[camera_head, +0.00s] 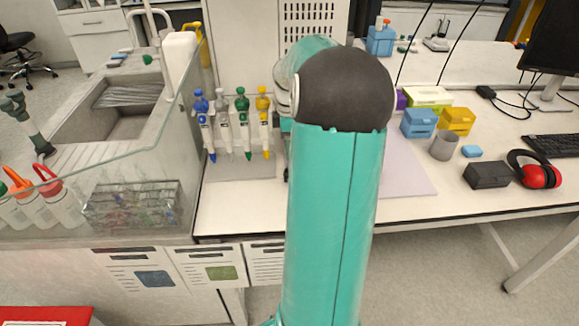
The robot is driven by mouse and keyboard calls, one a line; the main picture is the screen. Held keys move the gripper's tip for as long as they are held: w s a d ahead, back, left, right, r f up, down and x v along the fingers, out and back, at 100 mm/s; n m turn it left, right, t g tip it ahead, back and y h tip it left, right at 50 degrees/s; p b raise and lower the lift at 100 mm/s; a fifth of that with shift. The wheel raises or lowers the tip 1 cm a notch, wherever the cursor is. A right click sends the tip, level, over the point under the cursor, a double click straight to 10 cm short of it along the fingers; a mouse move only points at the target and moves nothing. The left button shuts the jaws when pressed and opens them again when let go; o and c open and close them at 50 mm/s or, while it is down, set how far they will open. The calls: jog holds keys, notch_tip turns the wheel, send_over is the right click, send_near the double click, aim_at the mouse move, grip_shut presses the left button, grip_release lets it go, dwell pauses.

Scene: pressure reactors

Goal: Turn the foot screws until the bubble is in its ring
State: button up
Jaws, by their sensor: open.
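No foot screws, bubble or ring can be made out in this view. My own teal arm with its dark rounded joint stands upright in the middle and hides part of the bench behind it. My gripper is not in view; the far end of the arm passes behind the joint. Whatever lies directly behind the arm is hidden.
The white bench (235,215) holds several pipettes on a stand at centre left. Right of my arm are a pale mat (408,178), a blue box (418,123), a yellow box (456,121), a grey cup (444,146) and red earmuffs (535,170). A sink (115,120) is left.

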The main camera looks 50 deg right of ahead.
notch_tip(320, 180, down, 9)
jog(key=shift+f, duration=0.1)
dwell(0.3)
jog(key=c, duration=1)
jog(key=shift+o, duration=0.2)
